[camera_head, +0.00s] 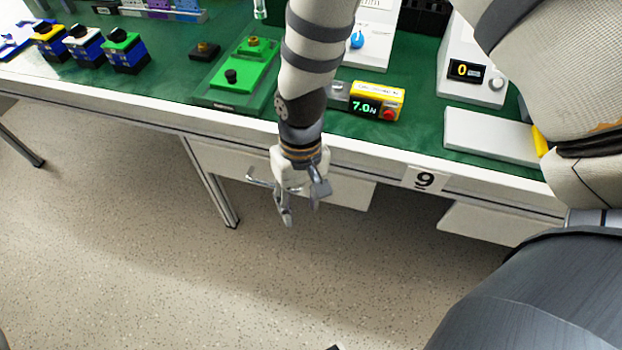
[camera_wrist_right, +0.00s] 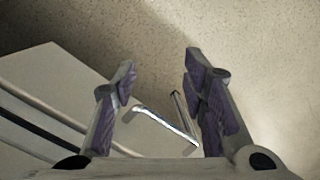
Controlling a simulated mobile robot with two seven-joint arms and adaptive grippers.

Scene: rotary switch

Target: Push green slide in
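A bright green device (camera_head: 242,75) lies on the bench top left of my right arm. It has a black knob (camera_head: 231,77) at its front and a yellowish knob (camera_head: 253,42) farther back. Which part of it is the green slide, I cannot tell for certain. My right gripper (camera_head: 302,203) hangs in front of the bench's front edge, below the bench top and apart from the green device. My left gripper does not show.
The bench's white front edge (camera_head: 150,110) lies close by. A drawer handle (camera_head: 258,180) is near the right gripper, on a white drawer (camera_head: 348,192). A yellow-topped box (camera_head: 378,97) with a display stands right of the arm. Several blue blocks with knobs stand far left. The floor is clear.

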